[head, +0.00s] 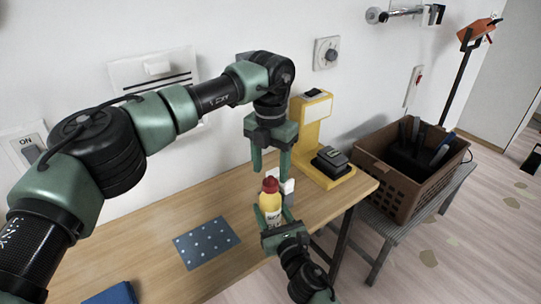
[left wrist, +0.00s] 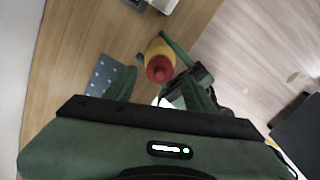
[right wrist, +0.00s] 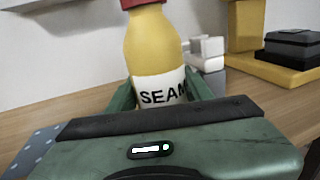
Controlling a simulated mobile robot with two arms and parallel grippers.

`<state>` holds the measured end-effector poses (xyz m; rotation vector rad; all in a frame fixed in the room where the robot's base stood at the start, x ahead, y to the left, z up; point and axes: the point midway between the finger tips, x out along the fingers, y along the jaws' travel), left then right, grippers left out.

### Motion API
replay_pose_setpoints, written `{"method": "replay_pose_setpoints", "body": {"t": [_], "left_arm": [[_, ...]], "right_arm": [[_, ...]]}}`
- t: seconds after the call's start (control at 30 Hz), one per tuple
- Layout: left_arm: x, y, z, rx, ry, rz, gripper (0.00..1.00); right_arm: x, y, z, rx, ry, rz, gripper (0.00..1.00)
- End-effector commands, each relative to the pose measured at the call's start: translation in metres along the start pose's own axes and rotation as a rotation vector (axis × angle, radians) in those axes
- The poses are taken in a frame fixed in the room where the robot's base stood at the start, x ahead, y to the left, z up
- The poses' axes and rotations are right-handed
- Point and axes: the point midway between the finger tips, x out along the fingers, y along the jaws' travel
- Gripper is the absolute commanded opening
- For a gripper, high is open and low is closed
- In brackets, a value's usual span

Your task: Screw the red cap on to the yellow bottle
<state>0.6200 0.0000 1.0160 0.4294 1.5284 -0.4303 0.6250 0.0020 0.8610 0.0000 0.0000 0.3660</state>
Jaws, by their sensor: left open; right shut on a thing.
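The yellow bottle (head: 270,204) stands upright near the table's front right, with a white label that reads "SEAM" in the right wrist view (right wrist: 150,62). The red cap (head: 270,185) sits on top of the bottle; I cannot tell how tight it is. It also shows from above in the left wrist view (left wrist: 160,69). My right gripper (head: 272,226) is shut on the bottle's lower body. My left gripper (head: 270,168) is open, pointing down above the cap, with its fingers apart and not touching the cap.
A blue dotted mat (head: 206,243) lies left of the bottle on the wooden table (head: 160,225). A yellow stand (head: 312,130) with a black device is behind right. A brown crate (head: 385,175) of tools stands on a grey bench to the right. A blue item (head: 112,294) lies front left.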

Motion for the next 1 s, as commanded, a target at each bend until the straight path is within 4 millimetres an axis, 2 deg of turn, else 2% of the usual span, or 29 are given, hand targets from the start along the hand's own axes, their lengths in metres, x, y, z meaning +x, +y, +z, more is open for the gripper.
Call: {"method": "replay_pose_setpoints", "body": {"t": [0.1,0.23,0.63,0.67,0.83,0.87,1.0], "left_arm": [[0.019,0.0,-0.001,0.0,0.002,0.001,0.55],[0.033,0.0,0.0,0.001,0.001,0.0,0.55],[0.041,0.0,0.0,0.001,-0.001,0.001,0.55],[0.041,0.0,0.0,0.001,-0.001,0.001,0.52],[0.04,0.0,0.0,0.001,-0.001,0.001,0.05],[0.04,0.0,0.0,0.001,-0.001,0.001,0.0],[0.04,0.0,0.0,0.005,-0.001,0.001,0.0]], "right_arm": [[0.0,0.0,-0.001,0.0,0.001,0.0,0.0],[0.0,0.0,-0.001,0.0,0.001,0.0,0.0],[0.0,0.0,-0.001,0.0,0.001,0.0,0.0],[0.0,0.0,-0.001,0.0,0.001,0.0,0.0],[0.0,0.0,-0.001,0.0,0.001,0.0,0.0],[0.0,0.0,-0.001,0.0,0.001,0.0,0.0],[0.0,0.0,-0.001,0.0,0.001,0.0,0.0]]}}
